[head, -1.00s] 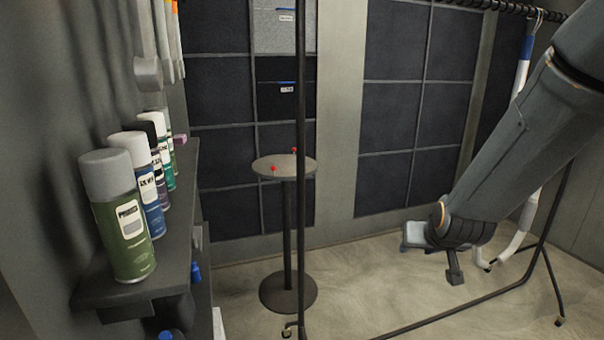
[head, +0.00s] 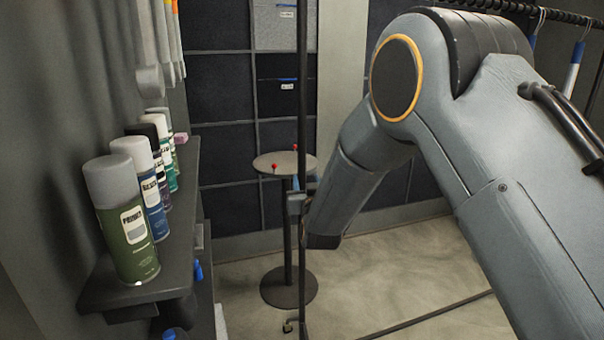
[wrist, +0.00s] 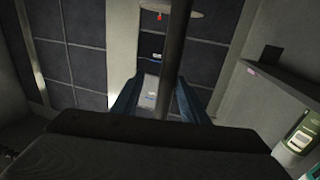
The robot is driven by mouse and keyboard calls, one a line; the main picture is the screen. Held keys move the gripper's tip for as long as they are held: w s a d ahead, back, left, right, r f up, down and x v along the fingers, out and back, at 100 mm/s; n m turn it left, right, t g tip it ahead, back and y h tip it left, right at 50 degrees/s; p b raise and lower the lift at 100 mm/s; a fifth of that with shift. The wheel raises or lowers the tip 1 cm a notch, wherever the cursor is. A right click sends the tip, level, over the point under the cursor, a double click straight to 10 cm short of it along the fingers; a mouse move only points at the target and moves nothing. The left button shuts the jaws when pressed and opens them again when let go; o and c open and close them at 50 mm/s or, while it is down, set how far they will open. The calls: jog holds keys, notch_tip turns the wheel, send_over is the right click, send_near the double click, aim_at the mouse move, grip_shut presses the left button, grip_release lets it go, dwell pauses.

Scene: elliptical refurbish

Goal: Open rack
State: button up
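The rack is a black tube frame. Its near upright pole (head: 303,90) stands in the middle of the head view, and its top rail (head: 500,8) runs along the upper right. My gripper (head: 297,203) is at the pole, about mid-height in the picture. In the wrist view the pole (wrist: 176,50) runs between the two blue fingers (wrist: 158,100), nearer the right one. The fingers are apart, so my gripper is open. I cannot tell whether either finger touches the pole. My arm hides much of the rack's right side.
A round table (head: 270,163) with red knobs stands behind the pole. A shelf (head: 150,275) with several spray cans (head: 127,235) is on the left. Dark wall panels (head: 222,150) close the back. The rack's low bar (head: 430,318) crosses the floor, otherwise clear there.

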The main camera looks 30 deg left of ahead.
jog(key=w+a, duration=0.1)
jog(key=a, duration=0.1)
jog(key=w+a+p, duration=0.1)
jog(key=w+a, duration=0.1)
jog(key=shift+w, duration=0.1)
jog(key=shift+w+a, duration=0.35)
jog(key=shift+w, duration=0.25)
grip_shut()
